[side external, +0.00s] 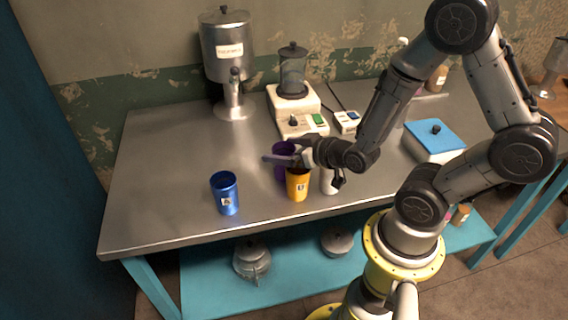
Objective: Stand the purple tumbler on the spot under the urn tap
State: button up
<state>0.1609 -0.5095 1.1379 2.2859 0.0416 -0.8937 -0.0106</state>
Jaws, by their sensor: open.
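The purple tumbler (281,149) stands on the metal table, partly hidden behind my gripper and the orange tumbler. My gripper (281,160) is open, with its fingers pointing left at the height of the tumblers' rims. In this view the fingers overlap the purple tumbler; I cannot tell whether they are around it or in front of it. The metal urn (226,50) stands at the back left with a label on its front. Its tap (235,74) points forward over a pale round spot (232,112) on the table.
The orange tumbler (298,186) stands just in front of my gripper, with a white cup (328,182) to its right. A blue tumbler (225,194) stands front left. A blender (292,75) on a white base is behind. A blue-lidded box (434,138) is right. The left table is clear.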

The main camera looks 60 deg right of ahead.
jog(key=c, duration=1.5)
jog(key=shift+r, duration=0.15)
